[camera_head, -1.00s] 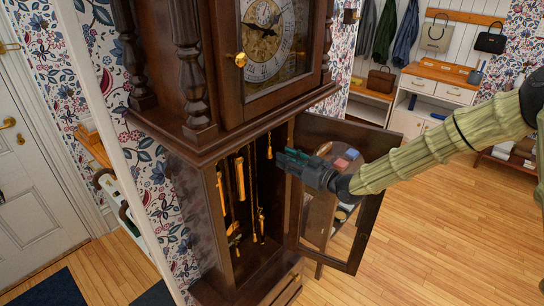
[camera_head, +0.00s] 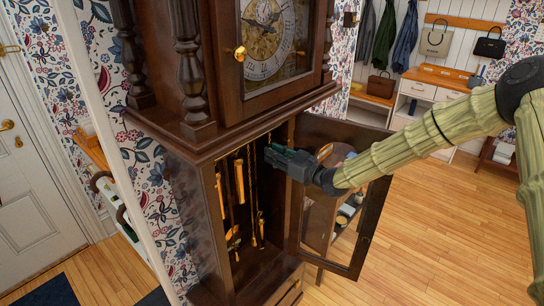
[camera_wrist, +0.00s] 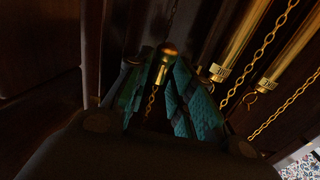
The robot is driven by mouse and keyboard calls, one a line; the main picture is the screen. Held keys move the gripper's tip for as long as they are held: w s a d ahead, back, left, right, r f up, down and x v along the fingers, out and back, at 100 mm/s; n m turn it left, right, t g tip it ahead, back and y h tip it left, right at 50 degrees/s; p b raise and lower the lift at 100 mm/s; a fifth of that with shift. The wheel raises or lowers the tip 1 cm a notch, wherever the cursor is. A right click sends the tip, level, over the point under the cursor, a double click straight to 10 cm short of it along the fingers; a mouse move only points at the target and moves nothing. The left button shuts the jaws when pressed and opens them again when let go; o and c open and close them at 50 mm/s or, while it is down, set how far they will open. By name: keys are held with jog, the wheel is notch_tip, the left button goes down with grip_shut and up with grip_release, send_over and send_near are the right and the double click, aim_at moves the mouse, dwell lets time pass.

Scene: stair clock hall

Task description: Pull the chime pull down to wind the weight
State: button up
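The tall dark wood clock (camera_head: 205,160) has its lower case door (camera_head: 368,225) swung open to the right. My gripper (camera_head: 271,154) reaches into the case opening from the right. In the wrist view, the chime pull (camera_wrist: 163,66), a small brass bob, sits between the two green fingers of my gripper (camera_wrist: 158,84). The fingers stand apart on either side of it, and I see no clear grip. In the head view the pull is hidden behind my gripper. Brass weights hang on chains: one (camera_head: 239,180) shows inside the case, and two show at the right in the wrist view (camera_wrist: 241,40).
The open door's frame stands close to my forearm. The clock dial (camera_head: 267,38) is above the opening. A cabinet (camera_head: 435,95) and a coat rack are at the back. The wooden floor (camera_head: 430,240) to the right is clear.

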grip_shut()
jog(key=shift+f, duration=0.15)
notch_tip(320, 180, down, 12)
jog(key=b, duration=0.8)
jog(key=shift+s+f, duration=0.15)
dwell(0.8)
